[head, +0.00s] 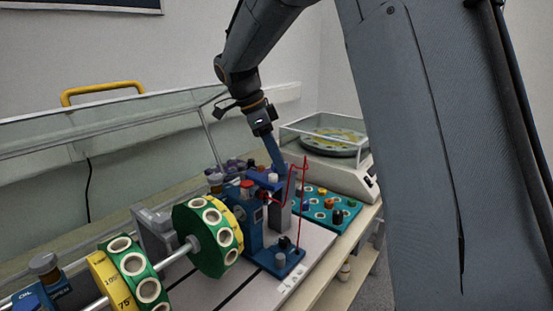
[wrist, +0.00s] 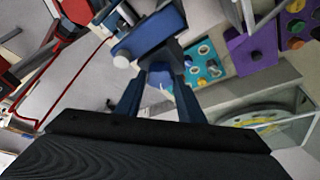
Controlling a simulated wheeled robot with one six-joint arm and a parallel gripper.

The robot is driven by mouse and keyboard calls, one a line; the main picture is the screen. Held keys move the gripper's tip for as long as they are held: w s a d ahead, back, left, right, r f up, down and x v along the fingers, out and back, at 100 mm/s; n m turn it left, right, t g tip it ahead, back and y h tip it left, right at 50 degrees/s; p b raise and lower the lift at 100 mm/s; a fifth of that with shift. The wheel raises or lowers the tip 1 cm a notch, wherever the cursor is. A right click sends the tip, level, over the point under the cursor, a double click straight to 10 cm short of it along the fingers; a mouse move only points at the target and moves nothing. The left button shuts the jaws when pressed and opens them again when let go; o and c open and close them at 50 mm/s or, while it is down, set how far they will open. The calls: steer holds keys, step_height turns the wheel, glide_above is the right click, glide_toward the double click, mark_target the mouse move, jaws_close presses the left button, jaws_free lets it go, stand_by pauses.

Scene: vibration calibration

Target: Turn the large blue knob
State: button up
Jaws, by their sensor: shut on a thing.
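The large blue knob (wrist: 160,76) shows between my finger pads in the wrist view, beneath a blue block (wrist: 150,35) with a small white knob. My gripper (head: 277,158) reaches down from above onto the blue parts at the back of the rig in the head view. Its two blue fingers (wrist: 160,83) are shut on the knob, one on each side. In the head view the knob is small and partly hidden by the fingers and the red wire, so its turn angle cannot be told.
A green and yellow disc rotor (head: 205,238) on a shaft stands front left. A blue stand (head: 250,235) and a thin red wire frame (head: 302,190) are close to my gripper. A teal panel of knobs (head: 345,222) lies right; a glass-covered scale (head: 345,172) stands behind.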

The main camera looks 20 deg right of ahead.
steer(key=o, duration=0.8)
steer(key=shift+s+d, duration=0.1)
steer(key=shift+s, duration=0.05)
steer(key=shift+a+r, duration=0.2)
steer(key=shift+r, duration=0.05)
steer(key=b+v, duration=0.1)
steer(key=v, duration=0.6)
